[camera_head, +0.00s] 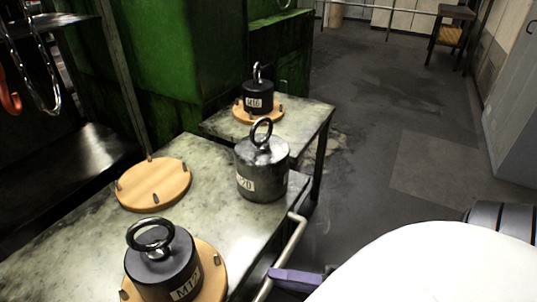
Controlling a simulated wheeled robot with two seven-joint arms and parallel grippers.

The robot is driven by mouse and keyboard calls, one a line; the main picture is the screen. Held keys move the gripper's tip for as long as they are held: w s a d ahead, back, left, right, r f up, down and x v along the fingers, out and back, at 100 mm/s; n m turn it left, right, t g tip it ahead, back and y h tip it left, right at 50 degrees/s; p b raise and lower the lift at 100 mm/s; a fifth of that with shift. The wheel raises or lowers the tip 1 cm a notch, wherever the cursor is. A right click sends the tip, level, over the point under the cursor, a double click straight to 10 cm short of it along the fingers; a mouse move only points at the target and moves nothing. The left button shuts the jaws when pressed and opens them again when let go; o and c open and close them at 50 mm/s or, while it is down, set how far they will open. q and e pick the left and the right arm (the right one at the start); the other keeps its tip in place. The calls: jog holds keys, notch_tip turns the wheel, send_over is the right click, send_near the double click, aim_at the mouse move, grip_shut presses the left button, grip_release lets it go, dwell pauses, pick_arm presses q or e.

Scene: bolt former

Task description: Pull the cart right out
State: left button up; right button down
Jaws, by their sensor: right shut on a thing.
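The cart (224,231) is a worn grey metal table running from the lower left toward the middle. A bent pale tube handle (292,240) runs along its right side. My right gripper (282,275) shows as a purple piece at the lower part of this handle and is shut on it; its fingertips are mostly hidden. On the cart stand a dark weight marked M12 (163,268) on a round wooden board, a grey weight marked 20 (261,172), and an empty wooden board (153,184) with short pegs. My left gripper is out of view.
A second metal table (314,114) stands just beyond, bearing a black weight (258,97) on a wooden board. A green machine (165,55) stands behind both. Hooks (38,75) hang at the upper left. Open dark floor (385,125) lies to the right, with a grey cabinet (512,110) beyond.

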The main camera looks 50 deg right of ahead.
jog(key=shift+s+a+r, duration=0.15)
jog(key=shift+s+r, duration=0.1)
jog(key=shift+s, duration=0.3)
jog(key=c, duration=1.6)
grip_release()
jog(key=shift+c, duration=0.2)
jog(key=v, duration=1)
jog(key=shift+d+b, duration=0.25)
jog(key=shift+b, duration=0.1)
jog(key=shift+s+f, duration=0.1)
